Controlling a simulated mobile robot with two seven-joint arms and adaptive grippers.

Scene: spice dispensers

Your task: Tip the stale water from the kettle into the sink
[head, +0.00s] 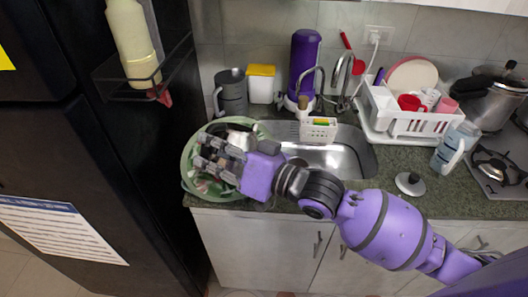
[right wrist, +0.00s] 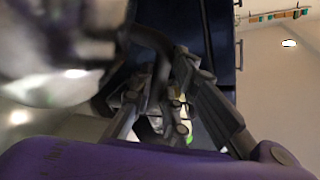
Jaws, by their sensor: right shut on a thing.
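The kettle (head: 241,138) is a shiny metal vessel, mostly hidden behind my right gripper in the head view, above or in the green basin at the counter's left end. My right gripper (head: 214,160) reaches in from the right and is shut on its dark handle. In the right wrist view the fingers (right wrist: 165,105) close around the dark handle, and the kettle's blurred shiny body (right wrist: 48,72) fills the left side. The kettle's spout and any water inside cannot be made out. The steel sink (head: 345,158) lies right of the gripper, partly behind my arm. My left gripper is not in view.
The green basin (head: 188,172) sits beside the dark fridge (head: 95,150). A grey pitcher (head: 232,95), a purple dispenser (head: 303,60) and the faucet (head: 340,78) stand behind. A dish rack (head: 405,122), a jug (head: 452,150) and a lid (head: 410,184) are right of the sink.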

